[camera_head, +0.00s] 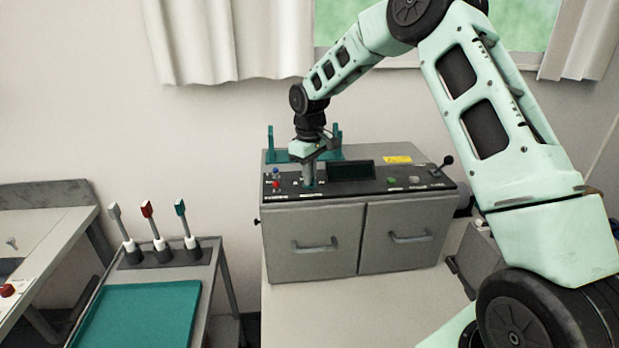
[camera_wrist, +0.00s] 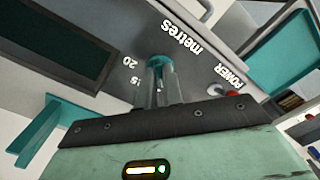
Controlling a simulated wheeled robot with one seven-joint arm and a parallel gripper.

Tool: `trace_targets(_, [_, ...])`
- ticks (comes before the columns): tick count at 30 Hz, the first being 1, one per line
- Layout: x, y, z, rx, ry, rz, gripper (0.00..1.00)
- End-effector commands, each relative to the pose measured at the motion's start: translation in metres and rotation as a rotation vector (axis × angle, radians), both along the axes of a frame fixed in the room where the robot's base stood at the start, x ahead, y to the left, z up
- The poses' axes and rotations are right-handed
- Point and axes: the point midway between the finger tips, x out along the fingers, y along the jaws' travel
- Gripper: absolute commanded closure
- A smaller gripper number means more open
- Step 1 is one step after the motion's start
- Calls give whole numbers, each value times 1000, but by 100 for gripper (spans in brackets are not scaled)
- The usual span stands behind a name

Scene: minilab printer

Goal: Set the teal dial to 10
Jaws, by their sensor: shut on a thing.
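The teal dial (camera_wrist: 160,62) sits on the machine's dark control panel (camera_wrist: 130,22), beside the printed word "metres". My gripper (camera_wrist: 160,84) points down at the panel, its two pale fingers shut on the dial. The scale numbers 20 and 15 show left of the fingers. The rest of the scale and the dial's pointer are hidden, so I cannot tell its setting. In the head view my gripper (camera_head: 308,178) stands on the left part of the panel, left of the dark display (camera_head: 351,170), and covers most of the dial.
A red button (camera_head: 275,184) is close left of my gripper. Teal brackets (camera_head: 270,143) rise behind it. A green button (camera_head: 391,180) and black lever (camera_head: 442,165) are on the panel's right. A cart with a teal tray (camera_head: 135,315) and several upright handled tools stands left.

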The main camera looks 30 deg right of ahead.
Motion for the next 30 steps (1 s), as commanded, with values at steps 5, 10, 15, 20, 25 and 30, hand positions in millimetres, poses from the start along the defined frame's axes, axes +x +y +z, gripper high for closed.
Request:
trace_targets(5, [1,0,-1,-2,-4,-145,100])
trace_targets(10, [1,1,0,1,-4,-266,100])
trace_targets(15, [1,1,0,0,-4,-356,100])
trace_targets(20, [1,0,1,0,-4,-408,100])
trace_targets(25, [1,0,1,1,-5,-433,100])
trace_targets(30, [1,0,1,1,-5,-438,100])
